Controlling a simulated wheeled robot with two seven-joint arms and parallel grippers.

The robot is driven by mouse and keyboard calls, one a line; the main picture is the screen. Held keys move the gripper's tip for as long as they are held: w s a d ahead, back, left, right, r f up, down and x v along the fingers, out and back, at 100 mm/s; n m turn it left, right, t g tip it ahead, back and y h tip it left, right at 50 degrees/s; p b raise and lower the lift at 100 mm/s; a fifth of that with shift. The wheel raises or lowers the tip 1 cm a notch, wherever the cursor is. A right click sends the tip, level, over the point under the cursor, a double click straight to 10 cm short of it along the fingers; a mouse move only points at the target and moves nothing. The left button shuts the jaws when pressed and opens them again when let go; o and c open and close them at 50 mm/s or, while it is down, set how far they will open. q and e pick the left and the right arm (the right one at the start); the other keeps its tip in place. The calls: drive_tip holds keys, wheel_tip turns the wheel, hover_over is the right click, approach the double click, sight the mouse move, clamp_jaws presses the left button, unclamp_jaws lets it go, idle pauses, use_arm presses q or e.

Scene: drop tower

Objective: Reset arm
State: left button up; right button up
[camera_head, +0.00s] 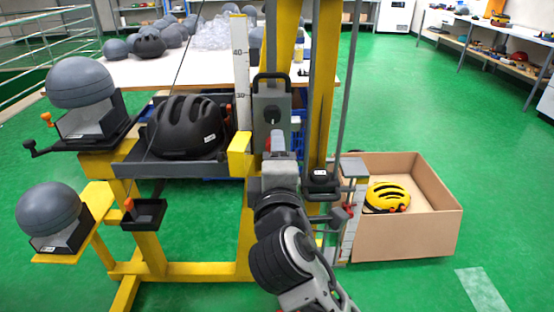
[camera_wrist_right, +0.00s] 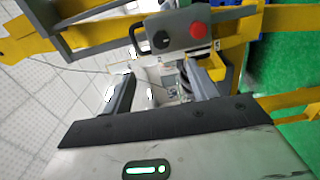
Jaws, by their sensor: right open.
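The yellow drop tower (camera_head: 318,80) stands ahead of me. A grey arm-like support (camera_head: 140,172) reaches left from it, with a black helmet (camera_head: 187,127) on it. A grey box (camera_head: 271,110) with a black handle sits on the tower; the wrist view shows the box (camera_wrist_right: 172,38) with a red button (camera_wrist_right: 200,30). My right gripper (camera_head: 280,150) is in front of the box, just below it; its fingertips are hard to make out there. In the wrist view my right gripper (camera_wrist_right: 160,85) is open, with nothing seen held between its fingers. My left gripper is not in view.
Grey headforms (camera_head: 80,82) (camera_head: 48,209) sit on stands at left. A cardboard box (camera_head: 405,238) with a yellow helmet (camera_head: 386,197) stands on the floor at right. A white table (camera_head: 130,73) with headforms is behind. Green floor (camera_head: 420,110) is clear at right.

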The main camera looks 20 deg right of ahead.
drive_tip(key=shift+f, duration=0.1)
drive_tip(key=s+d+f+m+g+y, duration=0.25)
drive_tip(key=s+f+m+g, duration=0.25)
drive_tip(key=s+f, duration=0.4)
drive_tip(key=s+d+f+m+g+y, duration=0.1)
drive_tip(key=s+d+f+m+g, duration=0.4)
drive_tip(key=f, duration=0.6)
drive_tip(key=s+a+f+m+g+y, duration=0.2)
drive_tip(key=s+f+m+g, duration=0.15)
drive_tip(key=s, duration=0.65)
use_arm(q)
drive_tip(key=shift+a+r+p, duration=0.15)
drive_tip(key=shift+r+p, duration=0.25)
drive_tip(key=shift+p, duration=0.75)
use_arm(e)
drive_tip(key=w+a+f+n+t+y, duration=0.1)
drive_tip(key=w+a+t+y, duration=0.2)
drive_tip(key=w+a+t, duration=0.3)
drive_tip(key=shift+w+f+t, duration=0.2)
drive_tip(key=shift+f+t, duration=0.05)
drive_tip(key=shift+t, duration=0.2)
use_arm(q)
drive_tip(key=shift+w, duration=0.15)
